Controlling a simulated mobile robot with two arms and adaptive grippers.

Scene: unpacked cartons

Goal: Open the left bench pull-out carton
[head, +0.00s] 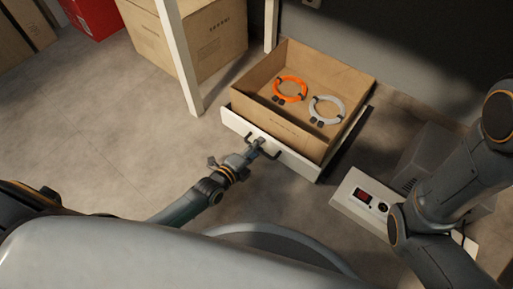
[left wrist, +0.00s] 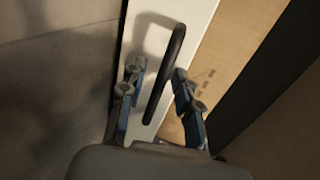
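The pull-out carton (head: 300,125) is an open-topped brown box behind a white front panel (head: 233,122) with a dark bar handle. It stands out on the floor side, its inside visible from above. An orange cable coil (head: 290,89) and a pale grey coil (head: 326,110) lie in it. My left gripper (head: 256,150) is at the handle. In the left wrist view, the black handle (left wrist: 165,75) runs between the two fingers of the left gripper (left wrist: 158,78); they are apart, with a gap visible on the left finger's side. My right gripper is out of view.
White posts (head: 180,60) stand left of the carton, with a large closed carton (head: 190,35) and a red box (head: 95,15) behind. A white panel with a red switch (head: 364,197) lies right, near my right arm. Floor at left is clear.

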